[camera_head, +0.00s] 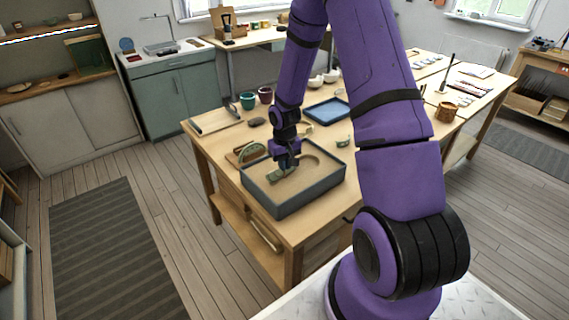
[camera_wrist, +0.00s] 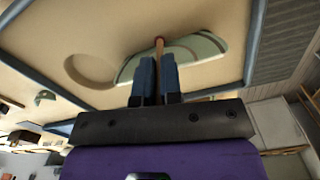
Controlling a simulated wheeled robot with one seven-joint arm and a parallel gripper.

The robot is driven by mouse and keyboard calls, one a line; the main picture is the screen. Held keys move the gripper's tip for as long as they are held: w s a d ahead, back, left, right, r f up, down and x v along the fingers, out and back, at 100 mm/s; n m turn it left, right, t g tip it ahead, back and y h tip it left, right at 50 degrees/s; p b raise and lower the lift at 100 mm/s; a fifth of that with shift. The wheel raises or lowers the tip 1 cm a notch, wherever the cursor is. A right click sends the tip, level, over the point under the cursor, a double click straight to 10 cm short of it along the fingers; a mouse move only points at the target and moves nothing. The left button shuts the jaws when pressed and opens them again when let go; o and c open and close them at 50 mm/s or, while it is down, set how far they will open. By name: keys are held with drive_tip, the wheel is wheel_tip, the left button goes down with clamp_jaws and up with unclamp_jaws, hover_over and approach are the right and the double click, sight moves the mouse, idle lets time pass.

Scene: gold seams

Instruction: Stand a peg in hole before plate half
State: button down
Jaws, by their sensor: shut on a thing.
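My gripper (camera_head: 285,163) is low over the sand of a grey-walled tray (camera_head: 310,199) on the wooden table. In the wrist view its two blue fingers (camera_wrist: 157,62) are shut on a thin brown peg (camera_wrist: 159,44), whose end shows beyond the fingertips. A pale green plate half (camera_wrist: 203,47) lies in the sand right by the peg; it also shows in the head view (camera_head: 279,173), partly behind my gripper. The peg overlaps the plate half in the picture. I cannot tell whether they touch or whether the peg is in a hole. A round hollow (camera_wrist: 88,70) shows in the sand.
Left of the tray, a green curved piece (camera_head: 250,152) stands in a wooden rack. Behind are a green cup (camera_head: 247,101), a dark red cup (camera_head: 265,95) and a blue tray (camera_head: 327,111). A wooden pot (camera_head: 445,112) stands at the right. The tray walls rise around my gripper.

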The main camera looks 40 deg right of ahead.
drive_tip(key=shift+r, duration=0.15)
drive_tip(key=shift+r, duration=2.45)
drive_tip(key=shift+f, duration=0.1)
drive_tip(key=shift+f, duration=1.5)
drive_tip(key=shift+f, duration=1)
idle(1.5)
drive_tip(key=c, duration=0.8)
unclamp_jaws()
drive_tip(key=shift+o, duration=0.2)
drive_tip(key=shift+r, duration=0.1)
